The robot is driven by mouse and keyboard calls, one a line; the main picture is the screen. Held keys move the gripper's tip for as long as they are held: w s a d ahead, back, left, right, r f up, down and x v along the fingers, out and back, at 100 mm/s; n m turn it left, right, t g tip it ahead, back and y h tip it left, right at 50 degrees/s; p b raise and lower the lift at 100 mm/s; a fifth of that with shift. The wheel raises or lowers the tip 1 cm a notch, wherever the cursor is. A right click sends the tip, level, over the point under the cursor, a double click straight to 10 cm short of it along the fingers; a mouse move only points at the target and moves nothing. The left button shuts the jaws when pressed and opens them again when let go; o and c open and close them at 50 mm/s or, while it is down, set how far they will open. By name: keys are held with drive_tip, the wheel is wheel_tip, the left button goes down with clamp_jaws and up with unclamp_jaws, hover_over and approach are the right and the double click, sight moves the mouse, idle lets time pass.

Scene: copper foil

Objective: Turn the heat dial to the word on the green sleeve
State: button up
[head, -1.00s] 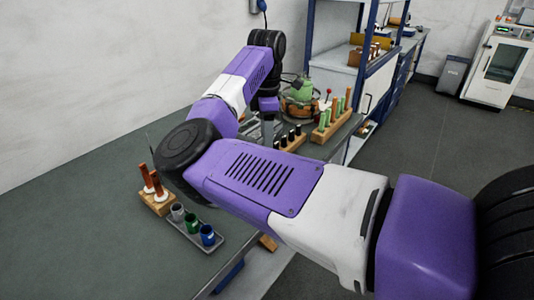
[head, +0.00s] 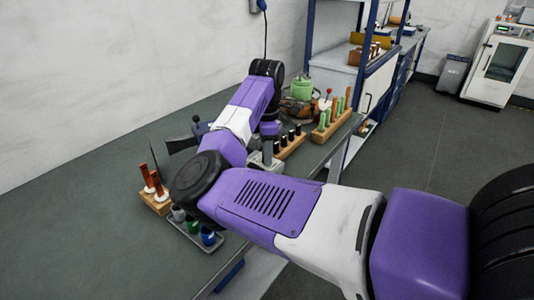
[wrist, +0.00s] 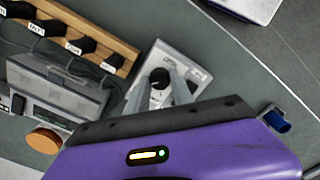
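The heat dial (wrist: 160,78) is a dark round knob on a light grey box (wrist: 197,77) in the wrist view. Markings on the box are too small to read. My gripper (wrist: 159,76) is over the box with its two grey fingers apart, one on each side of the knob. I cannot tell whether they touch it. In the head view several green sleeves (head: 328,117) stand in a wooden rack (head: 322,136) at the right end of the bench. No word on them is legible. My arm hides much of the dial area there.
A wooden rack of black labelled sleeves (wrist: 80,46) and a grey instrument (wrist: 62,84) lie left of the box. A tray (head: 213,250) with grey, green and blue cups (head: 207,236) sits at the bench's front. Red-brown sleeves (head: 150,179) stand beside it.

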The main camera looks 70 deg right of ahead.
clamp_jaws()
drive_tip(key=n, duration=0.3)
drive_tip(key=shift+r+n, duration=0.1)
drive_tip(key=shift+n, duration=0.3)
drive_tip(key=n, duration=0.4)
drive_tip(key=shift+n, duration=0.3)
drive_tip(key=n, duration=0.5)
drive_tip(key=shift+n, duration=2.3)
